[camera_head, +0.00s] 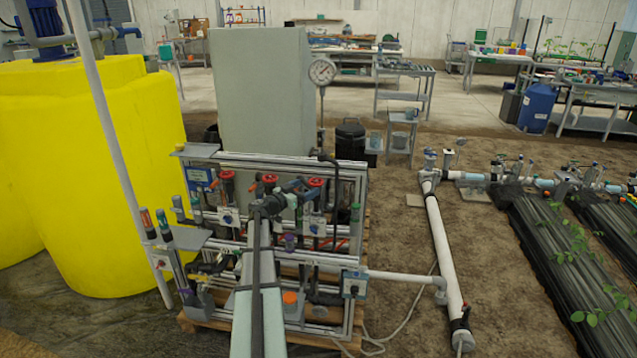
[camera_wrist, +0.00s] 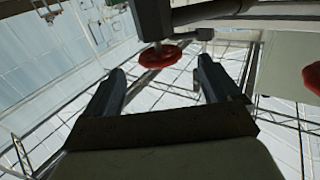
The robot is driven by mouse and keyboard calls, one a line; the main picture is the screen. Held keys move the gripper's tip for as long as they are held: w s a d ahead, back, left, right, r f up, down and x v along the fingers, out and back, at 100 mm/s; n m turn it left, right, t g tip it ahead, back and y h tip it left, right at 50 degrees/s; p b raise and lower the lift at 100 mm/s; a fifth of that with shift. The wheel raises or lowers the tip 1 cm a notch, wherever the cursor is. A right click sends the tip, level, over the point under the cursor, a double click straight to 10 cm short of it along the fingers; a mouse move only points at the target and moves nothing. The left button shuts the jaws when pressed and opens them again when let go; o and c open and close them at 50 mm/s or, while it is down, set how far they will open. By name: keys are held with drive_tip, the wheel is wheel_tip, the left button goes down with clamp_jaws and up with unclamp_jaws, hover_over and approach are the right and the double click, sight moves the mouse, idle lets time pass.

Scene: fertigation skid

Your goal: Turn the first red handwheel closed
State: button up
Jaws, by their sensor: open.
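Three red handwheels stand in a row on the skid's frame in the head view: a left one (camera_head: 227,174), a middle one (camera_head: 270,178) and a right one (camera_head: 315,182). My gripper (camera_head: 302,185) is beside the right one; my arm partly covers the area around the middle one. In the wrist view my gripper (camera_wrist: 160,75) is open, with one red handwheel (camera_wrist: 158,57) seen in the gap, beyond the fingertips. No contact is visible. Another red handwheel (camera_wrist: 313,78) shows at the right edge, outside the fingers. I cannot tell from labels which is first.
Yellow tanks (camera_head: 85,170) stand left. A black hose (camera_head: 335,190) hangs just right of my gripper. A white pipe (camera_head: 445,250) crosses the soil at right.

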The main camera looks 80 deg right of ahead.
sight(320, 181)
drive_tip(key=x, duration=0.8)
drive_tip(key=c, duration=1.1)
drive_tip(key=shift+o, duration=0.2)
drive_tip(key=shift+m+g+y, duration=0.3)
drive_tip(key=shift+g, duration=0.1)
drive_tip(key=m+g+y, duration=0.2)
drive_tip(key=shift+g+y, duration=0.3)
drive_tip(key=shift+g, duration=0.1)
drive_tip(key=shift+s+a+m+g+y, duration=0.1)
drive_tip(key=shift+m+g+y, duration=0.5)
drive_tip(key=shift+m+y, duration=0.25)
drive_tip(key=shift+s+a+m+g+y, duration=0.1)
drive_tip(key=shift+a+m+g+y, duration=0.05)
drive_tip(key=shift+m+g+y, duration=0.7)
drive_tip(key=shift+a+y, duration=0.1)
drive_tip(key=shift+y, duration=0.3)
